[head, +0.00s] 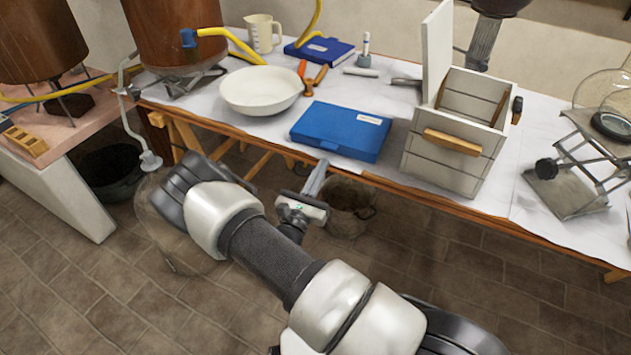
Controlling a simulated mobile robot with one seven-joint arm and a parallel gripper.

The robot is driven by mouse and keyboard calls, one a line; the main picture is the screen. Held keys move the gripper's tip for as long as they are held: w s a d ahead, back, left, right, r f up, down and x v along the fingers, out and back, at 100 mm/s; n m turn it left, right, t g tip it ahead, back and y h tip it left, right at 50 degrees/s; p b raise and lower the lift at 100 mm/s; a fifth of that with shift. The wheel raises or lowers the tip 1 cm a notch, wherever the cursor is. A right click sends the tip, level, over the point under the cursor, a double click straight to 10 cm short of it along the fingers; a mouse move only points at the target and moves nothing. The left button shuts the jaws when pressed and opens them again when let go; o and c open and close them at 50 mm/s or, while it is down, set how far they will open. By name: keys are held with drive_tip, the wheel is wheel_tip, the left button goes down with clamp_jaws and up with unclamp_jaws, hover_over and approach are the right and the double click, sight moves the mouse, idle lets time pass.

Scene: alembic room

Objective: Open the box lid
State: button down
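A white wooden box (444,166) with a tan wooden handle on its front stands on the right half of the table. Its lid (437,50) stands upright at the left side of the opening, and the inside of the box shows. My gripper (316,178) shows partly behind my arm, in front of the table's front edge, to the left of the box and apart from it. One finger-like part points up; the rest is hidden, so I cannot tell how far apart the fingers are. Nothing shows held in it.
A closed blue case (340,131) lies left of the box, near the table's front edge. A white bowl (261,91), orange-handled tool (313,80), jug (263,34) and blue book (319,50) are farther left. A metal jack stand (575,172) holding glassware is at right. A bucket (350,207) stands below.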

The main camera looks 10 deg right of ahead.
drive_tip(key=x, duration=0.4)
idle(0.3)
